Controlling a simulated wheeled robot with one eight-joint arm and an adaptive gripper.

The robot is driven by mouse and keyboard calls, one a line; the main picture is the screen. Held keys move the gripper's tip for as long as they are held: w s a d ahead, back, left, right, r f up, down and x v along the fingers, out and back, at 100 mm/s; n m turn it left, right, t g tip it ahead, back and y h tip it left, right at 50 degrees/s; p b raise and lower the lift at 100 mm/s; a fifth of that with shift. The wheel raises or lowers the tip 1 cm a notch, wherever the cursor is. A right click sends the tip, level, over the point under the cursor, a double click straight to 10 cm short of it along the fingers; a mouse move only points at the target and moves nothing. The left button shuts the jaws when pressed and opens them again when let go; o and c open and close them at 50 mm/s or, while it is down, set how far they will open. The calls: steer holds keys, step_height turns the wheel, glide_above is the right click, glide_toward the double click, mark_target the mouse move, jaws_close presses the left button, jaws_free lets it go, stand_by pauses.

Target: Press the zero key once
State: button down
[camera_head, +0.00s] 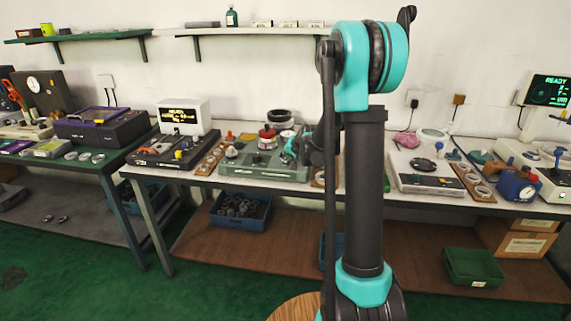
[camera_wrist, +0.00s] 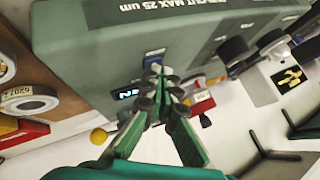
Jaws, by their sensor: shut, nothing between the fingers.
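A green gauge base (camera_wrist: 90,40) marked "RUNOUT MAX 25 um" fills the upper part of the wrist view. It also stands on the middle bench in the head view (camera_head: 240,171). A small lit display (camera_wrist: 127,94) is on its face. A small blue key or label (camera_wrist: 154,55) shows right beside my fingertips; its marking cannot be read, and I cannot tell if it is the zero key. My gripper (camera_wrist: 158,72) is shut and empty, its tips at or close to the base's face, partly hiding it. Contact cannot be told.
A brown board with a bearing ring (camera_wrist: 28,102) lies left of the base in the wrist view. A yellow knob (camera_wrist: 98,136) and a red-and-white part (camera_wrist: 200,103) are close to my fingers.

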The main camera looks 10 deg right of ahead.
mark_target(287, 164)
steer(key=shift+r, duration=0.75)
steer(key=shift+r, duration=0.1)
steer(key=shift+r, duration=2.4)
